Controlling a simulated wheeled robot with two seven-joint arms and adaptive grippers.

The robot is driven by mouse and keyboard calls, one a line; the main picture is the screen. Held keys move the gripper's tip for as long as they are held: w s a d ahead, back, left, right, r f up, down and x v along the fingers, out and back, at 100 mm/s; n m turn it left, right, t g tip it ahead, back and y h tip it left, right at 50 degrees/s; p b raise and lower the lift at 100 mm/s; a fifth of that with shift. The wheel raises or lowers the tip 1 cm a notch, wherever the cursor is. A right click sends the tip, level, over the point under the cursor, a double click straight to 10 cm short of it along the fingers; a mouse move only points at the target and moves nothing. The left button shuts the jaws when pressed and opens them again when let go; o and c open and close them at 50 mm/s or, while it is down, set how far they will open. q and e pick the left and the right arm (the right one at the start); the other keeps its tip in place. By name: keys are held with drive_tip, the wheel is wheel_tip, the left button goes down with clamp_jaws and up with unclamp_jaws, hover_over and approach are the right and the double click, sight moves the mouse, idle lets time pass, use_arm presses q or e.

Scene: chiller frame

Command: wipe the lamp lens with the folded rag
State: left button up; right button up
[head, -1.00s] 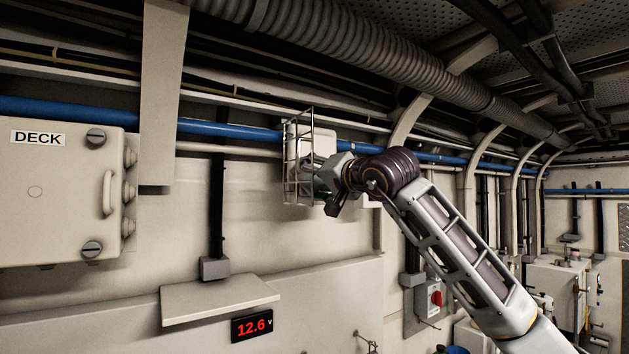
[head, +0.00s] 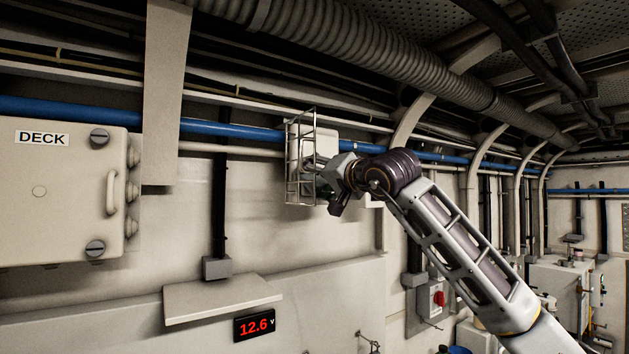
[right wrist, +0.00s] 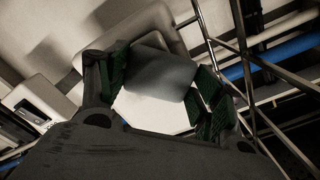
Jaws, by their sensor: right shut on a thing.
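The lamp (head: 325,143) is a pale housing on the wall, with a wire cage (head: 291,165) standing out at its left. In the right wrist view the cage bars (right wrist: 243,60) run along the right side and a pale rounded housing (right wrist: 125,25) lies beyond the fingers. My right gripper (right wrist: 155,88) has green finger pads and is shut on a pale grey, flat-sided piece, which looks like the folded rag (right wrist: 150,110). In the head view this gripper (head: 325,182) is at the cage's right side. I cannot tell whether the rag touches the lens. My left gripper is not in view.
A blue pipe (head: 235,131) runs along the wall behind the lamp. A DECK box (head: 60,195) is at the left. A small shelf (head: 222,298) sits below, above a red 12.6 V display (head: 254,326). A ribbed duct (head: 370,50) passes overhead.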

drive_tip(key=shift+w+d, duration=0.45)
drive_tip(key=shift+d, duration=0.3)
drive_tip(key=shift+w+d, duration=0.4)
drive_tip(key=shift+d, duration=0.3)
drive_tip(key=shift+w+d, duration=0.65)
drive_tip(key=shift+d, duration=0.2)
drive_tip(key=shift+w+d, duration=0.6)
drive_tip(key=shift+d, duration=0.2)
drive_tip(key=shift+s+a, duration=0.1)
drive_tip(key=s+a, duration=0.1)
drive_tip(key=s+a+b, duration=0.1)
drive_tip(key=a, duration=0.1)
drive_tip(key=shift+s+a+b, duration=0.1)
drive_tip(key=shift+a+b, duration=0.05)
drive_tip(key=shift+b, duration=0.15)
drive_tip(key=shift+a, duration=0.1)
drive_tip(key=shift+s+a+b, duration=0.25)
drive_tip(key=shift+s+a, duration=0.3)
drive_tip(key=shift+a, duration=0.3)
drive_tip(key=shift+s+a+b, duration=0.25)
drive_tip(key=shift+s+a, duration=0.3)
drive_tip(key=shift+a, duration=0.25)
